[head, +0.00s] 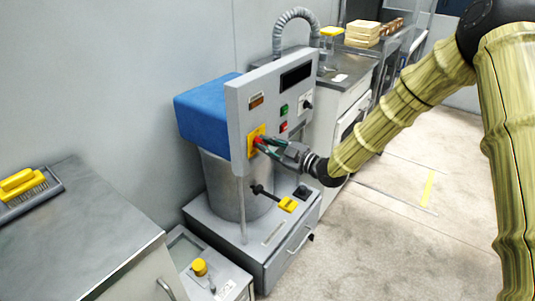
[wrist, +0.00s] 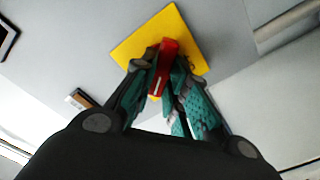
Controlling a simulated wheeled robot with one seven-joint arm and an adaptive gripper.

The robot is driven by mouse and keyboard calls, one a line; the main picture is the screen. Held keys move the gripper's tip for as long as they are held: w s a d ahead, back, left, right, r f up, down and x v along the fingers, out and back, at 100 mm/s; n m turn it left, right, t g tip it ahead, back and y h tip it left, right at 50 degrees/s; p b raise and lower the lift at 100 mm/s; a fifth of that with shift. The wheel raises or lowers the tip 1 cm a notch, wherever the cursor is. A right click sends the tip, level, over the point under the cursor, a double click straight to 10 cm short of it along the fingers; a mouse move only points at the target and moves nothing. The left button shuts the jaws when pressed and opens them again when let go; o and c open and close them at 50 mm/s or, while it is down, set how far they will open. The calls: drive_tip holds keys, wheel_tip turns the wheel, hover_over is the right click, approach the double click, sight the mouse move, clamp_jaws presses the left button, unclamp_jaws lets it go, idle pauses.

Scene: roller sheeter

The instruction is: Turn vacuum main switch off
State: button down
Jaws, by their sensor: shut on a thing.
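The vacuum main switch is a red handle on a yellow square plate (head: 252,146), on the lower part of the grey control panel (head: 240,115). In the wrist view the yellow plate (wrist: 135,48) shows tilted, with the red handle (wrist: 163,62) standing out from its middle. My gripper (head: 264,144) reaches the switch from the right. Its green-padded fingers (wrist: 160,82) are shut on the red handle, one on each side. The fingers hide part of the handle and plate.
The panel also carries a dark display (head: 296,76), a green button (head: 284,110), a red button (head: 283,127) and a black knob (head: 307,104). A blue cover (head: 205,103) sits behind it. A lever with a yellow part (head: 288,204) is below. Open floor lies at right.

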drive_tip(key=n+b, duration=0.3)
drive_tip(key=b, duration=0.1)
drive_tip(key=n+b, duration=0.7)
drive_tip(key=shift+s+f+b, duration=0.1)
drive_tip(key=shift+f+b, duration=0.25)
drive_tip(key=shift+n, duration=0.3)
drive_tip(key=c, duration=1.4)
unclamp_jaws()
drive_tip(key=shift+r, duration=0.1)
drive_tip(key=v, duration=1.2)
